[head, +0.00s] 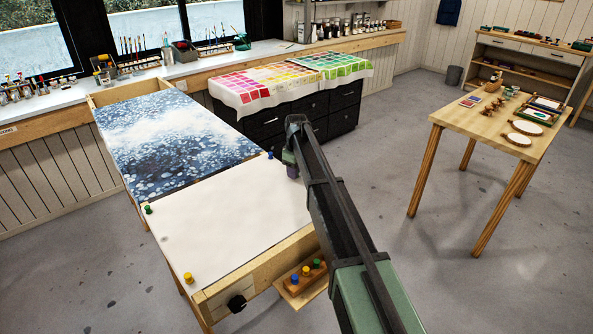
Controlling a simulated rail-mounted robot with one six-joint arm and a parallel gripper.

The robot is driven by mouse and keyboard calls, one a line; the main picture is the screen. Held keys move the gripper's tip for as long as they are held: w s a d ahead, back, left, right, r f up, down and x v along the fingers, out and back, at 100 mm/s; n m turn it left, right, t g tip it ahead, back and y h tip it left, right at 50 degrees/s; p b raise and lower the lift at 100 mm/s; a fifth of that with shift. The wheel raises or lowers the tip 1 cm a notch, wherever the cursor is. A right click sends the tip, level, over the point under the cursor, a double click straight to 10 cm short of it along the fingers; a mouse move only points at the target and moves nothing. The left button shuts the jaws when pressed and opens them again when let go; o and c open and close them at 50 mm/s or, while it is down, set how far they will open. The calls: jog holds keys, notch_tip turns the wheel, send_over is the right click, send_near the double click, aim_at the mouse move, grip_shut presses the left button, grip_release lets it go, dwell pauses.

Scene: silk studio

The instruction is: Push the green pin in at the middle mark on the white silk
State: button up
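The white silk (225,215) is stretched on a wooden frame at the lower left of the head view. A green pin (148,209) stands at its left edge, a yellow pin (187,278) at its near left corner and a blue pin (270,155) at its far edge. Another green pin (317,264) stands in a small wooden block beside the frame, with a blue and a yellow pin. I cannot make out the middle mark. My arm reaches over the silk's right side and hides part of it.
A blue-and-white patterned silk (170,135) lies beyond the white one. A black drawer cabinet (335,111) with colour swatches stands behind. A wooden table (478,120) with small tools stands at right. Open floor lies between the frame and that table.

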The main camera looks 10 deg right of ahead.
jog(key=shift+o, duration=0.4)
notch_tip(320, 180, up, 11)
jog(key=p, duration=1.1)
jog(key=shift+f, duration=0.1)
jog(key=s+m, duration=0.8)
jog(key=s, duration=3.1)
jog(key=shift+s+m, duration=0.4)
